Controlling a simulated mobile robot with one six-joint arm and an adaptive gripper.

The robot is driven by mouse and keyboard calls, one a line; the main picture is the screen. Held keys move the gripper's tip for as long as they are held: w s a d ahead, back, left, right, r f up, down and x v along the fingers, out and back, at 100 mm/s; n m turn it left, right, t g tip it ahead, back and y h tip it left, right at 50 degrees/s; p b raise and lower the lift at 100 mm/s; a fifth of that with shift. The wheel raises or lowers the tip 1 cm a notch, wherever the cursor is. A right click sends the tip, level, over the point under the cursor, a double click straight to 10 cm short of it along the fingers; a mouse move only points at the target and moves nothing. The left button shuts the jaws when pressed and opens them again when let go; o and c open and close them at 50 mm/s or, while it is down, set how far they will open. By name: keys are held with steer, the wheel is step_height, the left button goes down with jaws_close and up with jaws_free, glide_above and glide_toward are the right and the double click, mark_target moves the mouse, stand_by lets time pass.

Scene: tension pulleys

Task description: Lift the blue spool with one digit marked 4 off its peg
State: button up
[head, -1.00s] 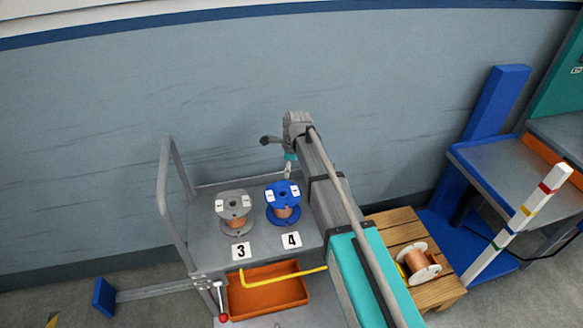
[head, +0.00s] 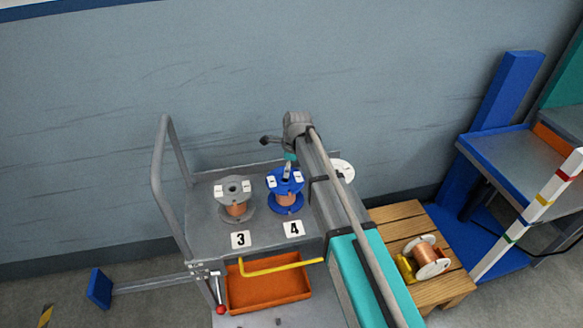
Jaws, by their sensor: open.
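The blue spool (head: 286,201), wound with copper wire, stands upright on the cart behind the label 4 (head: 294,228). White tags show on its top flange. My gripper (head: 287,172) is over the spool's top, its grey fingertip overlapping the far part of the flange in the head view. It holds nothing that I can see. Whether it touches the spool I cannot tell. The peg is hidden by the spool and gripper.
A grey spool (head: 236,208) stands left of the blue one, behind label 3 (head: 238,240). A white flange (head: 343,170) shows partly behind my arm. An orange tray (head: 268,290) and yellow bar (head: 285,268) lie in front. A white spool (head: 428,258) rests on a wooden pallet.

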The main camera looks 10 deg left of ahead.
steer(key=shift+f, duration=0.4)
steer(key=shift+c, duration=0.3)
steer(key=c, duration=1.1)
steer(key=shift+c, duration=0.2)
steer(key=shift+r, duration=0.35)
steer(key=shift+c, duration=0.2)
steer(key=shift+s+r, duration=0.15)
jaws_close()
steer(key=shift+p, duration=0.3)
steer(key=shift+r+p, duration=1.25)
